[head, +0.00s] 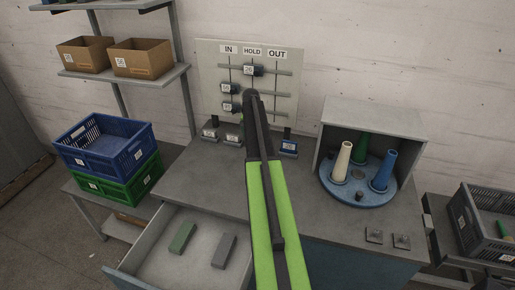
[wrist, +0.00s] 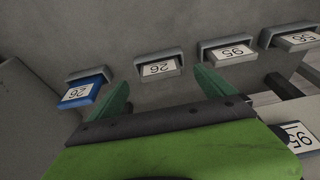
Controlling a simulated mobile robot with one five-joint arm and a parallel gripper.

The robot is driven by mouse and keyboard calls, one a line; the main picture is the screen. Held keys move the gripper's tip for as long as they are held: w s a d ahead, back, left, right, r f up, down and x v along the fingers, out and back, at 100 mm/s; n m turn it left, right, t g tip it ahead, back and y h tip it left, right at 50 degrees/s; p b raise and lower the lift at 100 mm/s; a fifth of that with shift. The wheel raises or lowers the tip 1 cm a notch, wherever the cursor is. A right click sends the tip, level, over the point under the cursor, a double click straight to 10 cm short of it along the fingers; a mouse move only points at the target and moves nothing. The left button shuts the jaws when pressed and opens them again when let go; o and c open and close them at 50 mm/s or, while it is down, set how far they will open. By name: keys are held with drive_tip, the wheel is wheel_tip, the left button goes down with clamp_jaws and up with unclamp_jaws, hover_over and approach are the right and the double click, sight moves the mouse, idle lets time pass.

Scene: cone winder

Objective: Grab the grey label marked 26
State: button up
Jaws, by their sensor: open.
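The grey label marked 26 (wrist: 158,68) sits in a grey holder in the wrist view, upside down in the picture. My gripper (wrist: 161,77) is open, with its two green fingers on either side of that label and nothing between them. Whether the fingers are level with the label is hard to tell. A blue label marked 26 (wrist: 78,93) is to its left, and grey labels marked 95 (wrist: 235,50) and 56 (wrist: 298,38) are to its right.
A board with IN, HOLD and OUT columns (head: 285,88) stands behind the label row, carrying several tags. A blue carousel with cones (head: 358,193) is at right. An open drawer (head: 158,267) holds a green and a grey block. Blue (head: 72,158) and green crates are at left.

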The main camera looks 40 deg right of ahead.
drive_tip(key=b+x, duration=0.4)
drive_tip(key=x, duration=0.1)
drive_tip(key=shift+d, duration=0.15)
drive_tip(key=shift+r, duration=0.2)
drive_tip(key=c, duration=1.4)
